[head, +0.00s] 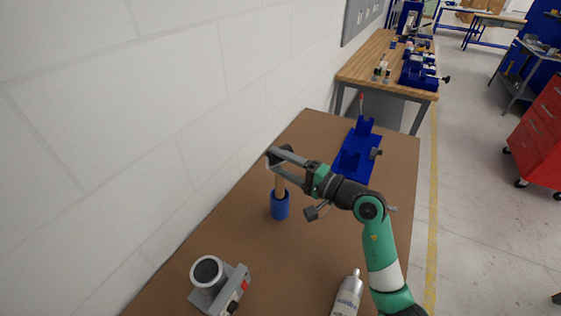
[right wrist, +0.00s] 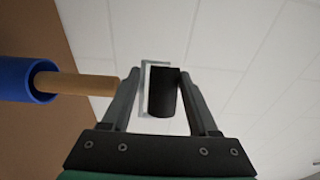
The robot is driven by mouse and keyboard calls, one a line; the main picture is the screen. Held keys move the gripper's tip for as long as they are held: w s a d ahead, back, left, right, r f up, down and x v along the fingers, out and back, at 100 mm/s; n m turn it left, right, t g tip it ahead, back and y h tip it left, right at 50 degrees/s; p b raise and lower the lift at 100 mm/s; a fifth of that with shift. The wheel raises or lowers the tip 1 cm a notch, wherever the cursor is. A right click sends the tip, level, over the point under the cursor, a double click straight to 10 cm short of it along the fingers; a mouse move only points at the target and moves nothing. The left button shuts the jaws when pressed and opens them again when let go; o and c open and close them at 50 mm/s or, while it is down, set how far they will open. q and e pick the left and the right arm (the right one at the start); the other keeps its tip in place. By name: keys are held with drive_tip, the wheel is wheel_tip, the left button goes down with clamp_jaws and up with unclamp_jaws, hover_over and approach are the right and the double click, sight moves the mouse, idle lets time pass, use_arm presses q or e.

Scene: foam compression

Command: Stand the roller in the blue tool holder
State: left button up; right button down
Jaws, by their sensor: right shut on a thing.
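The blue tool holder (head: 280,207) is a small upright cup on the brown table. The roller's wooden handle (head: 280,185) points down into the holder's mouth; its lower end is hidden inside. In the right wrist view the handle (right wrist: 75,85) runs out of the holder (right wrist: 28,80) toward my fingers. My right gripper (head: 275,158) is above the holder, shut on the roller's dark head (right wrist: 162,92), which lies between the fingers with its pale frame. I cannot tell whether the handle touches the holder's bottom. My left gripper is not in view.
A grey device with a round dark top (head: 207,271) stands at the front left. A bottle (head: 347,297) is at the front right. A blue fixture (head: 350,165) lies behind my right arm. A white wall borders the table's left side. Table around the holder is clear.

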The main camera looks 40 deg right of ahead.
sight(280, 185)
use_arm(q)
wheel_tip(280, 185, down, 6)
drive_tip(key=b, duration=0.6)
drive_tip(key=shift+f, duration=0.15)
use_arm(e)
wheel_tip(280, 185, down, 8)
idle(1.8)
drive_tip(key=shift+c, duration=1.9)
unclamp_jaws()
drive_tip(key=shift+w, duration=0.1)
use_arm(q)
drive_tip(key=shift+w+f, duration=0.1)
use_arm(e)
drive_tip(key=o, duration=0.3)
drive_tip(key=shift+f, duration=0.1)
drive_tip(key=shift+a, duration=0.1)
